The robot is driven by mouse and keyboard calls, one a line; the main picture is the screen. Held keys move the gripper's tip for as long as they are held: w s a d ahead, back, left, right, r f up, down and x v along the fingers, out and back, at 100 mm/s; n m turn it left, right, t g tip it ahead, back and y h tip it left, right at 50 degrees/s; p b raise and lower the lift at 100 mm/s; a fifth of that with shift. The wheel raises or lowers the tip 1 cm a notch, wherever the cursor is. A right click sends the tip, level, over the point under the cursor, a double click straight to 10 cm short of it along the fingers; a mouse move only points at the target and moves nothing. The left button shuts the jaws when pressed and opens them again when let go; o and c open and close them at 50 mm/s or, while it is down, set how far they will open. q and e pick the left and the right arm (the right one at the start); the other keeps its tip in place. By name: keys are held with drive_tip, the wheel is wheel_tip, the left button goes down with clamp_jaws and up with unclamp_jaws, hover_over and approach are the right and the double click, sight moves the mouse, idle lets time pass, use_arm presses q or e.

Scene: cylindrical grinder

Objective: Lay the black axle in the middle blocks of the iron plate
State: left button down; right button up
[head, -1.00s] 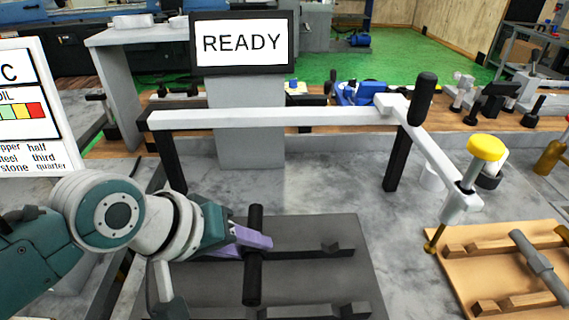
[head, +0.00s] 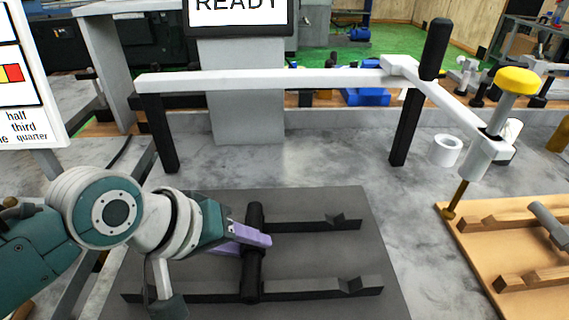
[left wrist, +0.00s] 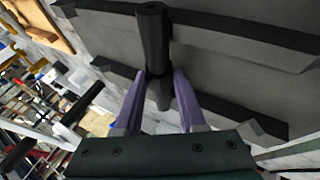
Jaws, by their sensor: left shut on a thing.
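In the left wrist view the axle (left wrist: 152,40) stands between the two purple fingers (left wrist: 160,92). The dark iron plate (head: 320,258) lies below, with two long black rails (head: 300,225) bearing raised blocks. The axle lies across both rails, near their middle; whether it touches them I cannot tell. My right gripper is not in view.
A white frame (head: 270,80) on black posts spans behind the plate, with a yellow-knobbed plunger (head: 516,82) at its right. A wooden board (head: 500,230) with a grey axle lies at the right.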

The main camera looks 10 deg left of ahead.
use_arm(q)
drive_tip(key=shift+w+r, duration=0.1)
drive_tip(key=c, duration=0.6)
unclamp_jaws()
drive_tip(key=shift+o, duration=1)
drive_tip(key=p+v, duration=0.2)
drive_tip(key=v, duration=0.8)
